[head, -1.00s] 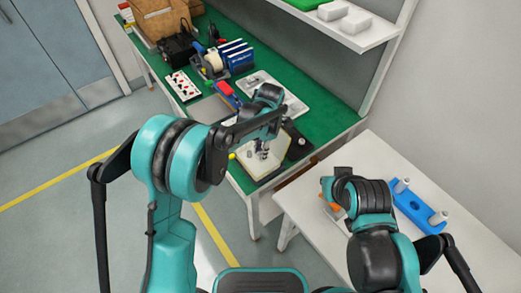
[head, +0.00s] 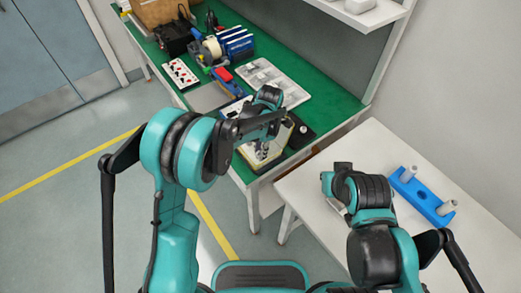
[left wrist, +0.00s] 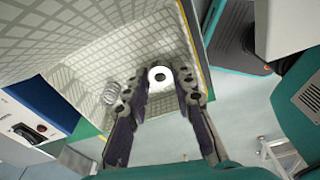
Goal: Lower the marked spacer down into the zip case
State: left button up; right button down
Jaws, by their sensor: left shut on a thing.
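The spacer (left wrist: 160,77) is a small white round piece with a dark centre, seen between my left fingertips in the left wrist view. My left gripper (left wrist: 164,82) is shut on it. The zip case (left wrist: 115,40) is open, with a pale grid-patterned lining and a yellow edge; the gripper and spacer are at its inside. In the head view the case (head: 284,137) stands near the green bench's front corner, partly hidden by my left gripper (head: 262,153). Whether the spacer touches the case floor cannot be told. My right gripper (head: 335,190) is over the white table, its fingers unclear.
A coil-like item (left wrist: 111,92) lies in the case near the left finger. A white parts tray (head: 290,92), tape dispenser (head: 211,48) and red-and-white board (head: 181,73) are on the bench (head: 335,105). A blue pegged block (head: 420,196) sits on the white table (head: 375,150).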

dwell(0.3)
pick_arm(q)
jog(key=o, duration=1)
jog(key=shift+r, duration=0.1)
jog(key=r, duration=0.4)
jog(key=d+r, duration=0.1)
jog(key=r, duration=0.6)
jog(key=shift+w+d+r, duration=0.2)
jog(key=shift+w+r, duration=0.1)
jog(key=shift+r, duration=0.1)
jog(key=shift+a, duration=0.1)
